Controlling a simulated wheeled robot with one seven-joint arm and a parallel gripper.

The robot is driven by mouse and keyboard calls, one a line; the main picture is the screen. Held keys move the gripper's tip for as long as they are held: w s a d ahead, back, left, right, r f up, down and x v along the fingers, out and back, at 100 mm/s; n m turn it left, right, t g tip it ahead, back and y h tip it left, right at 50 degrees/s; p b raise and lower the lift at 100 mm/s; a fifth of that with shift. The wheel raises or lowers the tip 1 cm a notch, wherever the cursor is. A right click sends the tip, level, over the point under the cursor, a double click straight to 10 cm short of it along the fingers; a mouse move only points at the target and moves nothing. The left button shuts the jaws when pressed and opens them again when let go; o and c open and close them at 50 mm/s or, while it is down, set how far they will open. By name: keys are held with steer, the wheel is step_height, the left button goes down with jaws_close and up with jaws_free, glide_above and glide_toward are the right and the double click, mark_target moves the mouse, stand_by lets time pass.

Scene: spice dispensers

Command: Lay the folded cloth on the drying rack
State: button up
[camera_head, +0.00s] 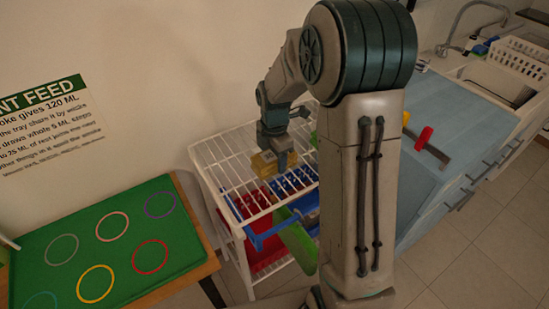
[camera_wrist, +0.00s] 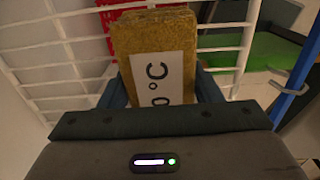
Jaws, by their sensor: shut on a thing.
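The folded cloth (camera_head: 264,163) is a yellow block at the white wire drying rack (camera_head: 222,152). In the wrist view the folded cloth (camera_wrist: 120,50) looks mustard and rough, with a white label reading "0°C". My gripper (camera_head: 280,150) points down over the rack's top and is shut on the cloth. In the wrist view my gripper's fingers (camera_wrist: 155,95) flank the cloth, and the rack's wires (camera_wrist: 60,55) show around and beyond it. I cannot tell whether the cloth touches the wires.
Red (camera_head: 258,203) and blue (camera_head: 270,235) things sit within or below the rack, beside a green piece (camera_head: 295,245). A green mat (camera_head: 60,270) with coloured rings lies on a table at left. A blue counter (camera_head: 465,125) with a sink stands at right.

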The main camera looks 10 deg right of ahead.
steer(key=shift+f, duration=0.5)
steer(key=shift+f, duration=0.1)
steer(key=o, duration=1)
steer(key=shift+o, duration=0.2)
step_height(320, 180, up, 12)
steer(key=shift+r+b, duration=0.1)
steer(key=shift+b, duration=0.25)
steer(key=s+r+m+t, duration=0.1)
steer(key=s+m+t, duration=0.2)
steer(key=s+m, duration=1.8)
steer(key=shift+r+m, duration=0.25)
steer(key=shift+m, duration=0.05)
